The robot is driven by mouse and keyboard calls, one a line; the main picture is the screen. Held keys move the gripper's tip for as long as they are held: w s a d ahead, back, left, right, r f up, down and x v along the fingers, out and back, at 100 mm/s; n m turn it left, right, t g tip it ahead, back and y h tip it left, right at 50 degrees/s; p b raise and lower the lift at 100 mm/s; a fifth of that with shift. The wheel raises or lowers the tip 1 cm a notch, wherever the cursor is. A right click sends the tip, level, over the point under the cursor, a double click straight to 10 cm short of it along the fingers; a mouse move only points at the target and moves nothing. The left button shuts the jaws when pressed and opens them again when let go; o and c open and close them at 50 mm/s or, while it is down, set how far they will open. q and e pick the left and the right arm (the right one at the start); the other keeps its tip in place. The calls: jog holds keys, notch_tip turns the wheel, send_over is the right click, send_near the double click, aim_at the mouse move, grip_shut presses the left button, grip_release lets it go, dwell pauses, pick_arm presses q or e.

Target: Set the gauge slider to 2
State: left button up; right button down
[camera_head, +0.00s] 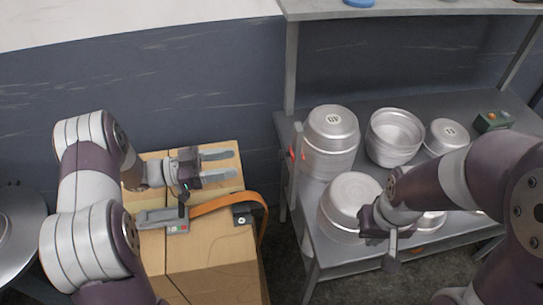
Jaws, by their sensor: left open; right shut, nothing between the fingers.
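A narrow upright grey bar with small red marks, which looks like the gauge (297,160), stands at the left front of the metal rack. The red part (303,155) may be its slider; its setting and any numbers are too small to read. My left gripper (222,166) is open and empty above the cardboard boxes, left of the bar. My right gripper (391,262) is shut and empty, pointing down in front of the pots, right of the bar. It hides part of the pots behind it.
Several metal pots (331,130) stand on the rack shelf (318,243). A grey device (160,217) and an orange strap (215,202) lie on the cardboard boxes (205,255). A gap separates boxes and rack.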

pick_arm(q)
jog(key=p, duration=0.2)
send_near(291, 154)
jog(key=d, duration=0.1)
jog(key=w+d, duration=0.1)
jog(key=d, duration=0.1)
jog(key=w+d+f, duration=0.1)
jog(key=d, duration=0.1)
jog(key=shift+w, duration=0.2)
grip_shut()
